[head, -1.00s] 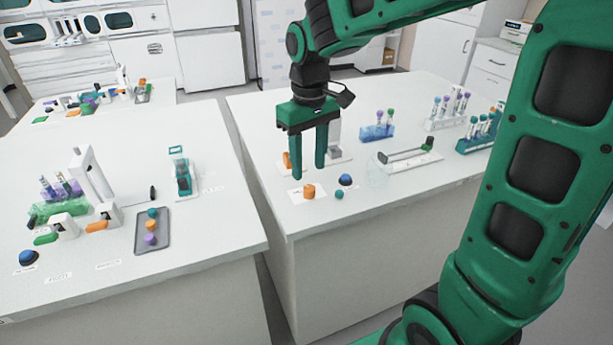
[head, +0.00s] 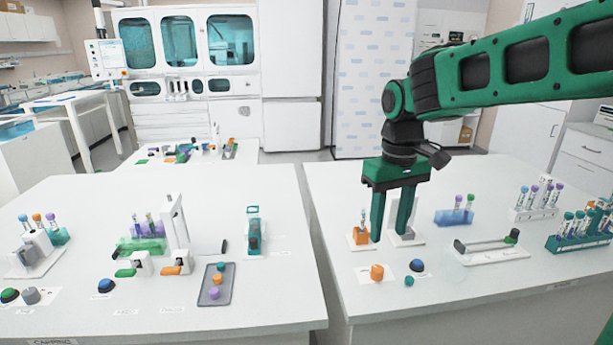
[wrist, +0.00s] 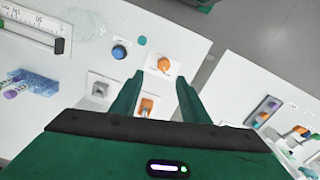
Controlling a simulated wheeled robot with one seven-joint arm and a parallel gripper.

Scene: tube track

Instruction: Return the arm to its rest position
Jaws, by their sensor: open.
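My green gripper (head: 391,217) hangs pointing down over the left part of the right-hand bench (head: 440,293). Its two fingers are apart with nothing between them. In the wrist view the open fingers (wrist: 155,100) frame an orange block (wrist: 146,106) on a white base. In the head view that orange block (head: 361,235) stands just left of the fingers, with a small tube in it. My arm reaches in from the right, its forearm about level.
A blue tube rack (head: 454,217) and a white track (head: 492,252) stand right. The left bench holds a grey tray (head: 215,285). A gap separates the benches.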

